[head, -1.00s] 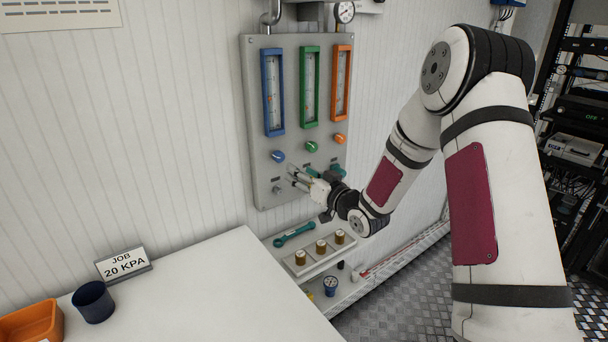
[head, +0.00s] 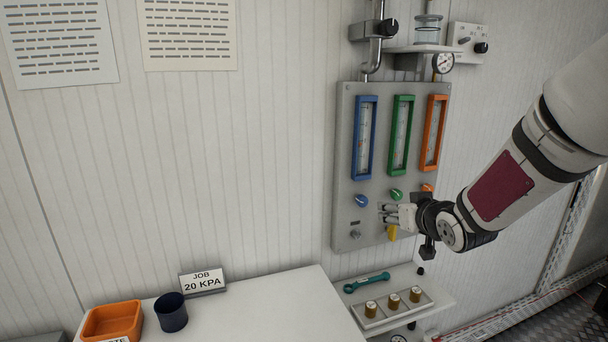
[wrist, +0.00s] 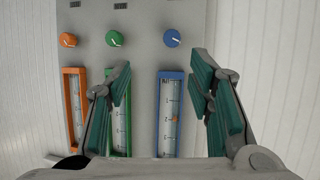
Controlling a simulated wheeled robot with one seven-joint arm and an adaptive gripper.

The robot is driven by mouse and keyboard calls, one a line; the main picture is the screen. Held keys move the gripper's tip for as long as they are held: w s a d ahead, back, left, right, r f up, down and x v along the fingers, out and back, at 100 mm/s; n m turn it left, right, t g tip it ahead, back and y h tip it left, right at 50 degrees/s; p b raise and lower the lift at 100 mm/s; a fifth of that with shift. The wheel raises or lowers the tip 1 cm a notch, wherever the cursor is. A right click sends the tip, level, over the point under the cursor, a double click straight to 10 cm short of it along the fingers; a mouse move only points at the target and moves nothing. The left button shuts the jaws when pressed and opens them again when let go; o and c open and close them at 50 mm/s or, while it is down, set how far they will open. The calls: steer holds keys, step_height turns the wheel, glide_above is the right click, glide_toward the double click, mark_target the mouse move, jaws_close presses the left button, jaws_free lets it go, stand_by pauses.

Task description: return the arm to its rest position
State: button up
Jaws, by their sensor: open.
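My gripper (head: 388,213) is open and empty in front of the lower part of the grey flowmeter panel (head: 344,160) in the head view. In the wrist view its two teal-padded fingers (wrist: 165,95) stand apart, with the panel (wrist: 138,60) behind them and nothing between them held. My arm reaches in from the right of the head view. The panel carries a blue gauge (head: 366,138), a green gauge (head: 402,135) and an orange gauge (head: 434,133), each with a knob below. The gripper hides part of the panel's lower right.
A white table (head: 270,305) holds an orange tray (head: 112,322), a dark cup (head: 171,312) and a "JOB 20 KPA" sign (head: 203,283). A shelf right of it holds a teal wrench (head: 367,282) and a tray of brass-coloured parts (head: 394,312).

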steer(key=s+r+m+g+h, duration=0.1)
steer(key=s+r+g, duration=0.15)
steer(key=s, duration=0.55)
steer(key=s+r+g+h, duration=0.1)
steer(key=s+r+h, duration=0.15)
steer(key=s, duration=0.55)
steer(key=s+a+g+y, duration=0.1)
steer(key=s+a+g, duration=0.1)
steer(key=s, duration=0.9)
steer(key=s+a+g+y, duration=0.1)
steer(key=s+g, duration=0.2)
steer(key=s, duration=0.7)
steer(key=shift+s+a+f+m, duration=0.25)
steer(key=shift+s+a+m, duration=0.05)
steer(key=shift+s+a, duration=0.1)
